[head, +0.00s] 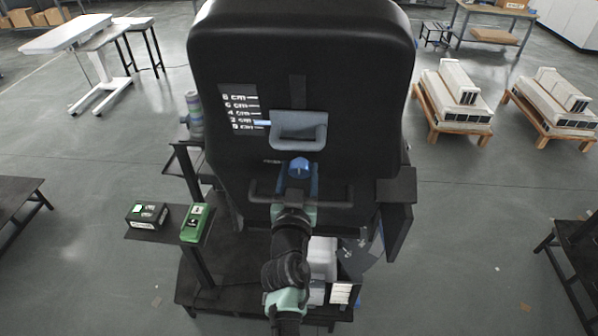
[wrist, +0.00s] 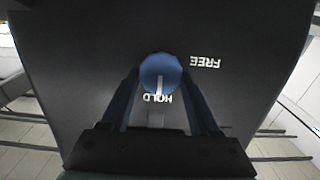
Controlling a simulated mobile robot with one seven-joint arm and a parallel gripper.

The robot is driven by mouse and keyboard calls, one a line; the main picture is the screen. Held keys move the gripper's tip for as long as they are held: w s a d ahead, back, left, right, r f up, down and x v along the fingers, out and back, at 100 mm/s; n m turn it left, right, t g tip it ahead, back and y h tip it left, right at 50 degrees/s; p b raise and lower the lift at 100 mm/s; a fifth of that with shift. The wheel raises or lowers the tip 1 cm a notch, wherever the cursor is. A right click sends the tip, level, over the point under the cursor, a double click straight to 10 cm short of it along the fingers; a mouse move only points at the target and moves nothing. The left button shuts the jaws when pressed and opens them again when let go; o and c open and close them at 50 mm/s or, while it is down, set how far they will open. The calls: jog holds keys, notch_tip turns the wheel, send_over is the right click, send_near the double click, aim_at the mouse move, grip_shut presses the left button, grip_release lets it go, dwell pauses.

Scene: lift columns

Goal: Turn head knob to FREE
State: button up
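The head knob (wrist: 161,72) is blue and round, on the dark back panel. Its white pointer line points down in the wrist view, at the white word HOLD (wrist: 157,99). The word FREE (wrist: 207,62) is printed to the right of the knob; both words appear upside down. In the head view the knob (head: 299,167) sits below a grey padded piece. My gripper (wrist: 160,80) has its two blue fingers one on each side of the knob, spread about it. Whether the fingertips touch the knob is hard to see.
A white scale marked in cm (head: 241,110) is on the black back panel (head: 340,60), left of the grey piece (head: 298,130). A dark horizontal bar (head: 335,196) lies below the knob. A green device (head: 197,223) and a black box (head: 147,214) stand at the left.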

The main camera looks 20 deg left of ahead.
jog(key=c, duration=0.6)
